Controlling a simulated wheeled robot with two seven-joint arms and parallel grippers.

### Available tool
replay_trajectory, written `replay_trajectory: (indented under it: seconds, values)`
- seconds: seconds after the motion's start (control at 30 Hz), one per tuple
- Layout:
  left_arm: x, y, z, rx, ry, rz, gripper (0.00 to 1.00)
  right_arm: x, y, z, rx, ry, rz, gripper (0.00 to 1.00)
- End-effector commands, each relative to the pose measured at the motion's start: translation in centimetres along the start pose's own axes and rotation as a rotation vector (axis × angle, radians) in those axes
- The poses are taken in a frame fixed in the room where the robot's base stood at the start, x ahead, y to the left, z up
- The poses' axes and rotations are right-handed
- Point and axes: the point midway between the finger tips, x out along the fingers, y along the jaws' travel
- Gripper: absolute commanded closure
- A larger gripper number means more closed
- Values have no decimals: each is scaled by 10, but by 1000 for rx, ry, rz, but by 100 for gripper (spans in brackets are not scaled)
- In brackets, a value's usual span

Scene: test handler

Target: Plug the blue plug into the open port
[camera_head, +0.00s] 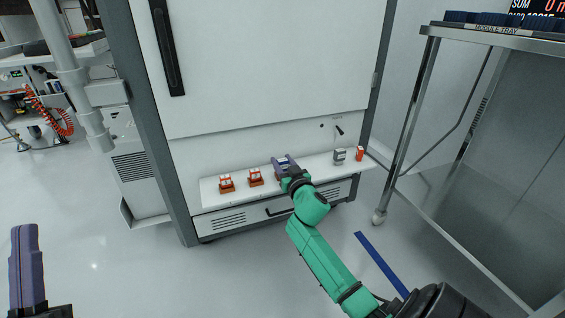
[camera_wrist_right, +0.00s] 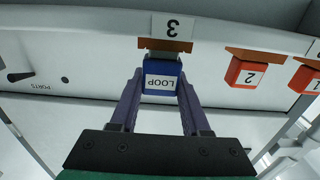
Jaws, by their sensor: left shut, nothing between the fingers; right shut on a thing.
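The blue plug (camera_wrist_right: 162,84), labelled LOOP, is between the fingertips of my right gripper (camera_head: 284,161), which is shut on it. In the right wrist view the plug is directly in front of the port marked 3 (camera_wrist_right: 165,45). A grey metallic part shows between the plug and the orange body of port 3; I cannot tell how far it is inserted. Ports 2 (camera_wrist_right: 247,72) and 1 (camera_wrist_right: 306,77) have orange-red fronts and stand beside it. In the head view they are orange blocks (camera_head: 256,177) on the shelf. My left gripper (camera_head: 25,232) is shut and empty at the lower left.
The white shelf (camera_head: 240,200) belongs to a tall cabinet (camera_head: 270,60). A metal cart (camera_head: 490,215) with a module tray stands at the right.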

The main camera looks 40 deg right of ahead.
Motion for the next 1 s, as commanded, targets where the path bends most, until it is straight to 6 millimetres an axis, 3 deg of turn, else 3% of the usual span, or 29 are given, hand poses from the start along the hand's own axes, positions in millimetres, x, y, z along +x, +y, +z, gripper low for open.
replay_trajectory:
  seconds: [0.3,0.33,0.4,0.77,0.87,1.0]
  values:
    - [-5,0,6,0,0,0,100,0,0,9,0,1,0,100]
    - [-5,0,5,0,0,0,100,0,0,8,0,1,0,46]
    - [-4,0,5,0,0,0,100,0,0,7,0,1,0,19]
    - [-3,0,2,2,9,1,100,0,0,8,-1,0,0,18]
    - [3,0,-10,10,44,7,100,0,0,8,-1,0,0,18]
    - [15,3,-39,30,134,21,100,0,0,8,-1,0,0,18]
